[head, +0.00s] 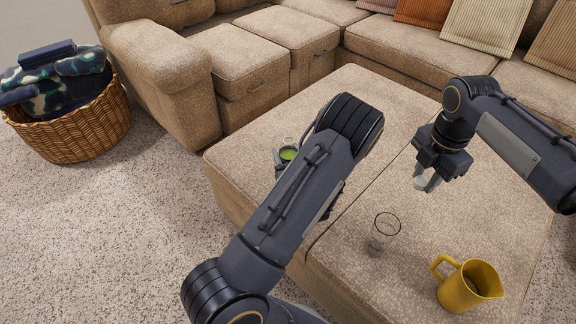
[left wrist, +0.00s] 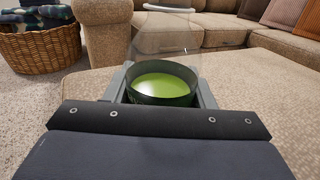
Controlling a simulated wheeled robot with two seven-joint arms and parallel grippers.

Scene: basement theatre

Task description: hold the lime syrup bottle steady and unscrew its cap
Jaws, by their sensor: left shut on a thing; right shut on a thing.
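The lime syrup bottle (head: 288,154) is clear, with bright green liquid low inside, partly hidden by my left arm in the head view. My left gripper (head: 284,160) is shut around its lower body. In the left wrist view the bottle (left wrist: 165,40) stands about upright between the two fingers (left wrist: 162,92), with a pale ring at its narrow top. I cannot tell if its base touches the ottoman. My right gripper (head: 427,183) is shut on a small pale cap (head: 421,183), above the ottoman and well to the right of the bottle.
The beige ottoman (head: 350,85) carries an empty clear glass (head: 384,236) and a yellow pitcher (head: 466,287) near its front right. A sofa (head: 265,50) wraps around the back. A wicker basket (head: 75,128) with cloths stands on the carpet at the left.

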